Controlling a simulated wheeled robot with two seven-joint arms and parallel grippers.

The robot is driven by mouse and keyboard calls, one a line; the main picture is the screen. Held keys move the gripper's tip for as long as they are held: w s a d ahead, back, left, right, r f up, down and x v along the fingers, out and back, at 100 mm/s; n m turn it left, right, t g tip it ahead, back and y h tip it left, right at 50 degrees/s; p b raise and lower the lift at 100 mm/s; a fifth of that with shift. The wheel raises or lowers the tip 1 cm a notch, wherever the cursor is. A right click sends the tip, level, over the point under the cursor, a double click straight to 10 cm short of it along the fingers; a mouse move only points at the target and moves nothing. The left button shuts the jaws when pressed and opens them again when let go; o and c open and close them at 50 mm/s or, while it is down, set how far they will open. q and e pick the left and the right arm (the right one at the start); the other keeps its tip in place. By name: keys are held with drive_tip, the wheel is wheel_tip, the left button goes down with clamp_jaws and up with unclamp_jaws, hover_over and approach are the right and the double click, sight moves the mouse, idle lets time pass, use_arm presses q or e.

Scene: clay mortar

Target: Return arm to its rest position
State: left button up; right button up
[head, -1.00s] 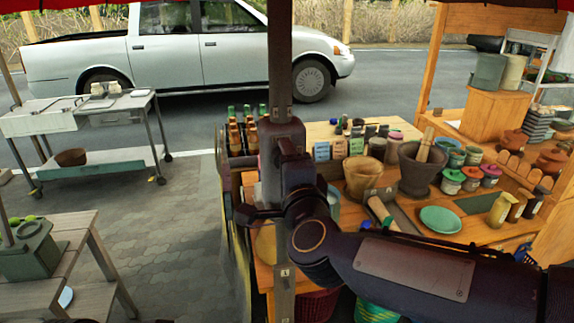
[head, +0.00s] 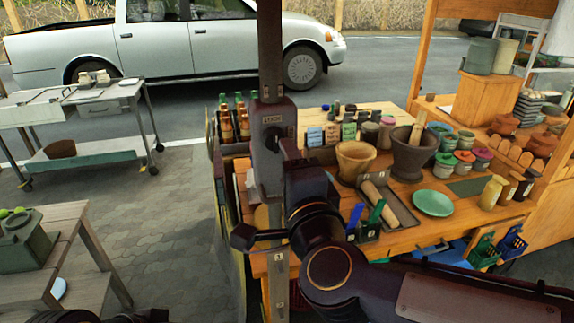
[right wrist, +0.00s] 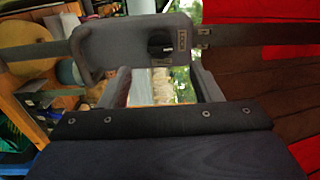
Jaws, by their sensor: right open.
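My right arm (head: 430,296) comes in from the lower right and bends up at the dark elbow in front of the grey post. My right gripper shows in the right wrist view (right wrist: 162,86), its two fingers apart with nothing seen between them. Beyond them is the post's grey box with a black knob (right wrist: 160,43); the box also shows in the head view (head: 262,165). In the head view the right fingertips cannot be made out. My left gripper is not in view; only dark parts of mine show at the bottom left.
A clay mortar (head: 355,160) and a dark mortar (head: 412,156) stand on the wooden counter (head: 410,236). A pestle (head: 388,203) lies before them, near a green plate (head: 433,203) and blue and green handles. Several jars stand behind.

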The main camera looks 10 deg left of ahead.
drive_tip(key=s+d+f+n+g+y, duration=0.1)
drive_tip(key=d+f+n+g, duration=0.1)
drive_tip(key=d+n, duration=0.3)
drive_tip(key=s+d+f+n+g+y, duration=0.1)
drive_tip(key=d+f+n+g, duration=0.15)
drive_tip(key=d, duration=0.45)
drive_tip(key=s+d+f+n+g+h, duration=0.4)
drive_tip(key=s+d+f+g+h, duration=0.1)
drive_tip(key=s+d+f, duration=1)
wheel_tip(320, 180, down, 3)
drive_tip(key=shift+s+f+g, duration=0.1)
drive_tip(key=shift+s+g, duration=0.45)
drive_tip(key=shift+g, duration=0.1)
drive_tip(key=shift+d, duration=0.1)
